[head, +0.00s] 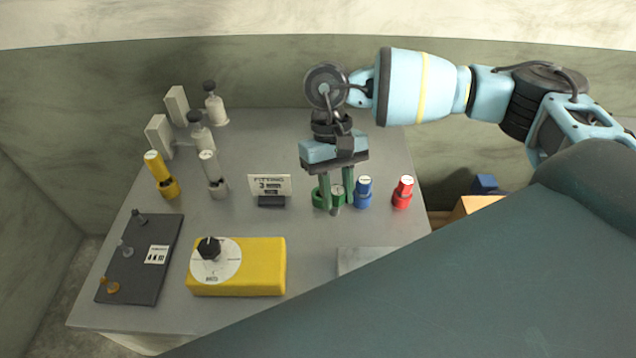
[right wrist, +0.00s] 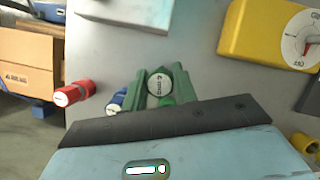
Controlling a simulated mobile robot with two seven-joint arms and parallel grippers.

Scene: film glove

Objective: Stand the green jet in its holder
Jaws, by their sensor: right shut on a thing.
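My right gripper (head: 337,194) comes down over the right part of the grey table, its two green fingers shut on a small upright piece, the green jet (head: 336,208). In the right wrist view the jet's round, pale, lettered top (right wrist: 159,83) sits between the fingers (right wrist: 161,82). The fingers cover most of its body. A green ring-like part, which looks like the green holder (head: 317,196), shows beside the left finger, partly hidden. I cannot tell whether the jet's lower end is inside it. My left gripper is not in view.
The blue jet (head: 364,190) stands close to the right of my gripper, and the red jet (head: 403,191) farther right. A sign (head: 270,187) stands to the left. A yellow dial box (head: 262,266) lies in front; yellow (head: 160,172) and grey jets (head: 213,174) stand left.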

